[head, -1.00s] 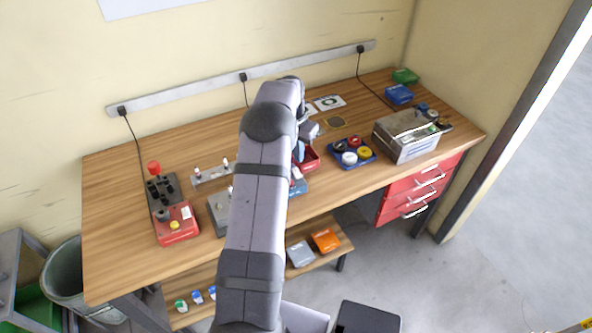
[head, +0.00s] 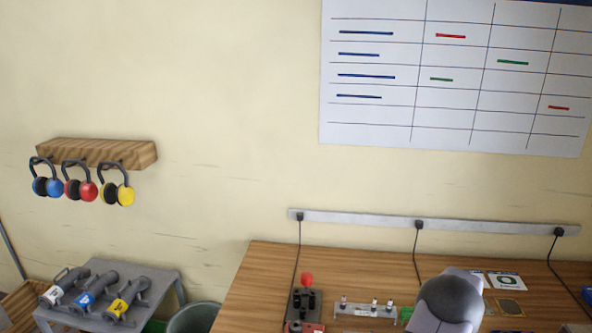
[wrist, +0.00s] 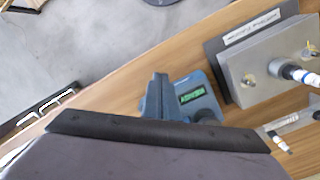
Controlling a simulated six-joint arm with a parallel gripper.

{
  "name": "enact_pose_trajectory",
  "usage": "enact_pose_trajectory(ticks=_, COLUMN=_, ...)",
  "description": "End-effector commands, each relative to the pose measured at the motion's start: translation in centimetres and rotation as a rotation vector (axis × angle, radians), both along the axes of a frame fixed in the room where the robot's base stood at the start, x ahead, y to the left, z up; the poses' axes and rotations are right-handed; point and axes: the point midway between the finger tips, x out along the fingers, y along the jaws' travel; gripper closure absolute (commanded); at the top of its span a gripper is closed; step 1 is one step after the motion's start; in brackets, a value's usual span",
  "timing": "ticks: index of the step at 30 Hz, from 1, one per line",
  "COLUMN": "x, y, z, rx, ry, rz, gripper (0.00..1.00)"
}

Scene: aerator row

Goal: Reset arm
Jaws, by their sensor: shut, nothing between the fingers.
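My gripper (wrist: 160,82) shows in the wrist view as blue-grey fingers that are together, with nothing between them. It is above the wooden bench, in front of a blue device (wrist: 198,98) with a green display. I cannot tell the height of the gap between them. In the head view only a rounded grey joint of my arm shows, at the bottom right over the bench (head: 262,275); the gripper is out of that picture.
A grey box (wrist: 268,75) with a blue-and-white tipped part is at the right in the wrist view. A red-knobbed unit (head: 306,280) and a small rail of fittings (head: 365,309) stand on the bench. Headphones (head: 82,190) hang on the wall; grey tools (head: 90,291) lie on a stand.

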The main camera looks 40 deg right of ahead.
Motion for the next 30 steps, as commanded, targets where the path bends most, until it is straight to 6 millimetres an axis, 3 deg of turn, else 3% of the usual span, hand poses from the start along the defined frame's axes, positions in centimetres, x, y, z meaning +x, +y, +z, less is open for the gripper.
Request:
enact_pose_trajectory(ticks=3, x=-0.7, y=5.3, z=-0.9, rx=0.085, ry=0.006, rz=0.056, gripper=1.0)
enact_pose_trajectory(ticks=7, x=0.6, y=11.9, z=-0.4, rx=0.159, ry=0.013, rz=0.167, gripper=1.0)
enact_pose_trajectory(ticks=13, x=3.8, y=23.0, z=1.9, rx=0.229, ry=0.036, rz=0.406, gripper=1.0)
enact_pose_trajectory(ticks=18, x=5.1, y=31.9, z=4.2, rx=0.239, ry=0.067, rz=0.648, gripper=1.0)
enact_pose_trajectory(ticks=24, x=6.4, y=38.6, z=6.3, rx=0.179, ry=0.067, rz=0.942, gripper=1.0)
enact_pose_trajectory(ticks=30, x=10.3, y=42.7, z=8.6, rx=0.056, ry=-0.011, rz=1.215, gripper=1.0)
